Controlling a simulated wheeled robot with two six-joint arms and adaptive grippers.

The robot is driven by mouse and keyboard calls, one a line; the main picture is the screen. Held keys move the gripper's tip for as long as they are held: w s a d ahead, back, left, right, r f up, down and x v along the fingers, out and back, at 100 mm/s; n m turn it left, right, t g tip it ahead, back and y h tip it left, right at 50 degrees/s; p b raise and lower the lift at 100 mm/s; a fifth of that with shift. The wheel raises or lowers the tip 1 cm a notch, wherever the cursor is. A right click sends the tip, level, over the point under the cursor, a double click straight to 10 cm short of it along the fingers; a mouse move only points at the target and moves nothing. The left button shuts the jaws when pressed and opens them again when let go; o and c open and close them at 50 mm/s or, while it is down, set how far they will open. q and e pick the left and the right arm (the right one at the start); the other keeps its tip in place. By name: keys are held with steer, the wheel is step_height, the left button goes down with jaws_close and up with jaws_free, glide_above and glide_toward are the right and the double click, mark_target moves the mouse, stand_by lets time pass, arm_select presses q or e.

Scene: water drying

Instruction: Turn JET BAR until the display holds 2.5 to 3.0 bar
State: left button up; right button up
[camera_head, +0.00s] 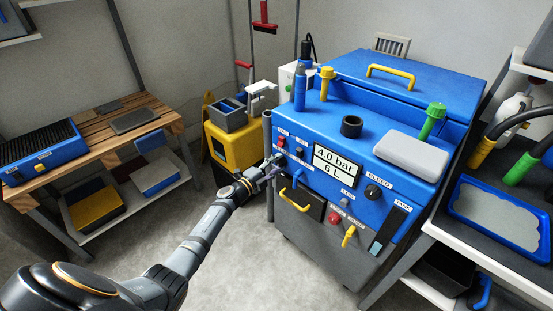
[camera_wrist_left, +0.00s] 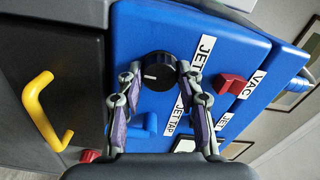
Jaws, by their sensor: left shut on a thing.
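The blue machine (camera_head: 330,120) has a display (camera_head: 337,162) that reads 4.0 bar and 6 L. In the left wrist view a black knob (camera_wrist_left: 158,72) with a white pointer line sits on the blue panel, beside a label of which "JET" shows. The rest of that label is hidden behind a finger. My left gripper (camera_head: 277,162) is at the left of the machine's front. In the left wrist view its fingertips (camera_wrist_left: 158,70) are on both sides of the knob, shut on it. The head view does not show the knob clearly. My right gripper is not in view.
Beside the knob are a red VAC switch (camera_wrist_left: 232,84) and a blue JET TAP lever (camera_wrist_left: 142,127). The BLEED knob (camera_head: 373,191) is right of the display. A yellow handle (camera_head: 294,200) juts out below my gripper. A wooden bench (camera_head: 150,104) stands left, with open floor between.

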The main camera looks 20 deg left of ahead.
arm_select(q)
steer(key=n+p, duration=0.3)
steer(key=n, duration=0.2)
steer(key=shift+r+p, duration=0.1)
steer(key=shift+p, duration=0.2)
steer(key=shift+n+p, duration=0.65)
steer(key=shift+n, duration=0.95)
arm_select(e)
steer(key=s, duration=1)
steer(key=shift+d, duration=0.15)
arm_select(q)
steer(key=shift+f, duration=0.2)
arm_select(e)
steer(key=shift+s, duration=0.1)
arm_select(q)
steer(key=o, duration=1.2)
steer(key=shift+c, duration=0.2)
steer(key=shift+s+a, duration=0.1)
steer(key=shift+s, duration=0.15)
steer(key=v, duration=1.1)
steer(key=shift+s, duration=0.25)
